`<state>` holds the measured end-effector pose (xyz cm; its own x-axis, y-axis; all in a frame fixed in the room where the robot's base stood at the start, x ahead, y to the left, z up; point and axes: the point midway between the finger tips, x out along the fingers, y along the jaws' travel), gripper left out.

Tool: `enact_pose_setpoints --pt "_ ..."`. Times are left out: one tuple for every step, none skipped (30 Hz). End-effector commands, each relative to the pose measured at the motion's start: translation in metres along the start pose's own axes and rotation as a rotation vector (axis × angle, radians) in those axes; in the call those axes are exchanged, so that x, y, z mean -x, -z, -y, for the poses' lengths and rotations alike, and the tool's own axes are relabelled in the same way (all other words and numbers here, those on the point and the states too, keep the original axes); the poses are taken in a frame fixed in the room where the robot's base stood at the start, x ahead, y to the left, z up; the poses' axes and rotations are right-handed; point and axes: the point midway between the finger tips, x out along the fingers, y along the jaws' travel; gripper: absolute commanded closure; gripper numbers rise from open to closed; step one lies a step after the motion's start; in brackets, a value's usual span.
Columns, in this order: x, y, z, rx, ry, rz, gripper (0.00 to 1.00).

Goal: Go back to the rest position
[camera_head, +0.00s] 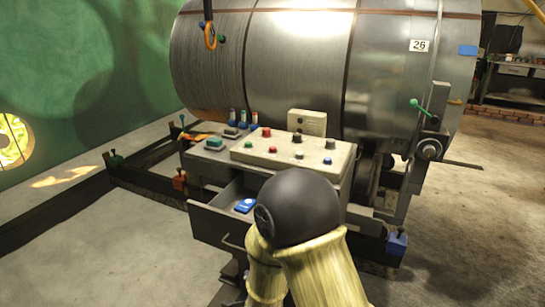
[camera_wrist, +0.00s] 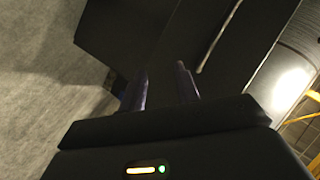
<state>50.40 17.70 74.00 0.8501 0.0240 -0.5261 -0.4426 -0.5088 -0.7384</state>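My gripper (camera_wrist: 161,76) shows in the wrist view with its two fingers apart and nothing seen between them. A dark panel with a thin pale bar (camera_wrist: 219,36), perhaps a handle, lies beyond the fingertips. In the head view my yellow arm with its dark round joint stands in front of the control desk, and my gripper is hidden. The desk's drawer (camera_head: 216,215) is pulled out, and a blue item (camera_head: 245,205) lies in it.
A control box (camera_head: 290,156) with several coloured knobs sits on the desk. Behind it is a large metal drum (camera_head: 290,70) marked 26. A lever with a green knob (camera_head: 414,103) stands at right. Dark rails (camera_head: 60,215) run along the left floor. Concrete floor is open at front left.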

Motion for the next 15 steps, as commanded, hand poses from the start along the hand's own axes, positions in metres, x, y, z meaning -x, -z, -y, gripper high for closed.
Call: enact_pose_setpoints --pt "0.004 0.012 0.000 0.041 -0.028 0.027 0.68" --pt "0.006 0.017 -0.002 0.074 -0.048 0.050 0.68" --pt "0.010 0.023 -0.005 0.120 -0.073 0.082 0.68" --pt "0.013 0.027 -0.006 0.155 -0.089 0.106 0.68" --pt "0.017 0.032 -0.009 0.190 -0.107 0.130 0.68" --pt "0.022 0.039 -0.013 0.238 -0.130 0.161 0.68" --pt "0.027 0.043 -0.016 0.274 -0.146 0.186 0.68" --pt "0.032 0.049 -0.019 0.311 -0.161 0.210 0.68" --pt "0.039 0.056 -0.023 0.361 -0.182 0.242 0.68" --pt "0.044 0.061 -0.027 0.399 -0.197 0.267 0.68" --pt "0.051 0.067 -0.032 0.436 -0.213 0.291 0.68" --pt "0.059 0.074 -0.038 0.485 -0.234 0.325 0.68" --pt "0.066 0.079 -0.042 0.524 -0.248 0.351 0.68" --pt "0.073 0.084 -0.047 0.562 -0.262 0.376 0.68" --pt "0.083 0.090 -0.053 0.611 -0.280 0.409 0.68"
